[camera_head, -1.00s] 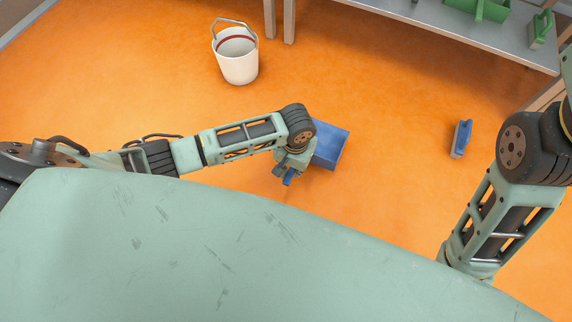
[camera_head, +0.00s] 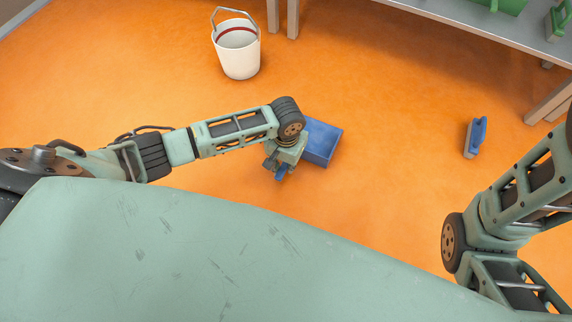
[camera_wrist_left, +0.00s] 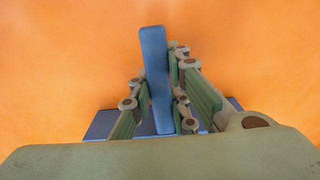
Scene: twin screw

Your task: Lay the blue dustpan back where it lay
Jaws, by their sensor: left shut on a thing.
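The blue dustpan (camera_head: 322,142) is in the middle of the head view, over the orange floor, partly hidden behind my left wrist. My left gripper (camera_head: 277,170) is shut on its handle. In the left wrist view the blue handle of the dustpan (camera_wrist_left: 155,75) stands between the two fingers of my left gripper (camera_wrist_left: 160,105), and the pan shows behind them. I cannot tell whether the pan touches the floor. My right arm shows at the right of the head view, but its gripper is out of the picture.
A white bucket (camera_head: 239,58) with a raised handle stands on the floor at the back. A blue brush (camera_head: 475,137) is on the floor at the right. A grey bench (camera_head: 470,18) with green items is at the back right. The floor around the dustpan is clear.

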